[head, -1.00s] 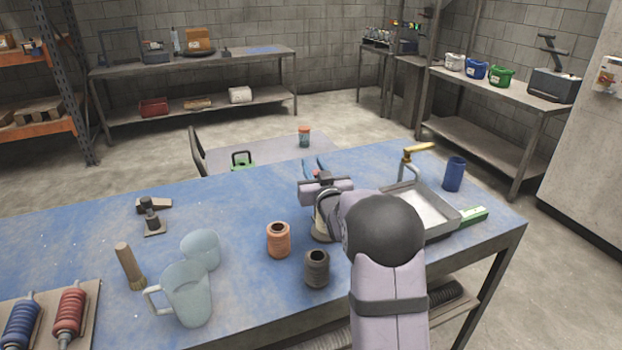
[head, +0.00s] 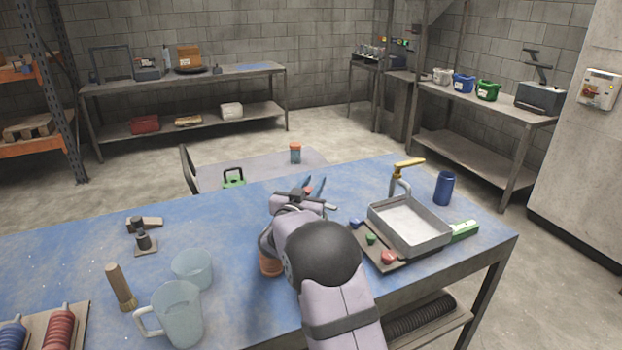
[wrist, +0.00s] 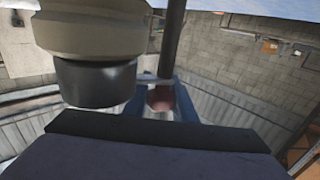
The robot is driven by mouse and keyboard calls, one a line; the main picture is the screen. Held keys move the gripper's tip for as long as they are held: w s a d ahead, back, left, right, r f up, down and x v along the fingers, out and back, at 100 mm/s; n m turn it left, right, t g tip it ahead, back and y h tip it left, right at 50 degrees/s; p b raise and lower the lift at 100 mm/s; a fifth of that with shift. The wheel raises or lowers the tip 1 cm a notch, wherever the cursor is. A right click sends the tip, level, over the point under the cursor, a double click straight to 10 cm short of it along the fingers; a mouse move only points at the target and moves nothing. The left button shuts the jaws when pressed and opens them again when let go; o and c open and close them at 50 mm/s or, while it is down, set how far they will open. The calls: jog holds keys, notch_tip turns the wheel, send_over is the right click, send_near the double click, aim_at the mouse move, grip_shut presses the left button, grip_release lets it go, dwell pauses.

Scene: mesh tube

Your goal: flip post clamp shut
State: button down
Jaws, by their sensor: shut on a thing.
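A grey upright post with a gold lever (head: 408,163) stands behind the metal tray; it looks most like the post clamp, but I cannot be sure. Its lever lies nearly level, a little higher at its right end. My gripper (head: 298,197) is well to the left of it, near the table's far edge, beside a blue forked tool (head: 320,186). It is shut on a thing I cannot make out. In the wrist view, a beige and black round piece (wrist: 95,50) fills the upper left, close up. Behind it are a dark upright rod (wrist: 172,40) and a reddish round end (wrist: 160,98).
The metal tray (head: 440,240) and a blue cup (head: 444,188) stand at the right. An orange spool (head: 270,265) is partly behind my arm.

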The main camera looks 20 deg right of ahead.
jog(key=shift+r+m+g+h, duration=0.1)
jog(key=shift+m+g+h, duration=0.2)
jog(key=shift+h, duration=0.1)
jog(key=c, duration=1.5)
grip_release()
jog(key=shift+o, duration=0.2)
jog(key=shift+s, duration=0.15)
jog(key=b+v, duration=0.1)
jog(key=v, duration=0.6)
jog(key=shift+b, duration=0.3)
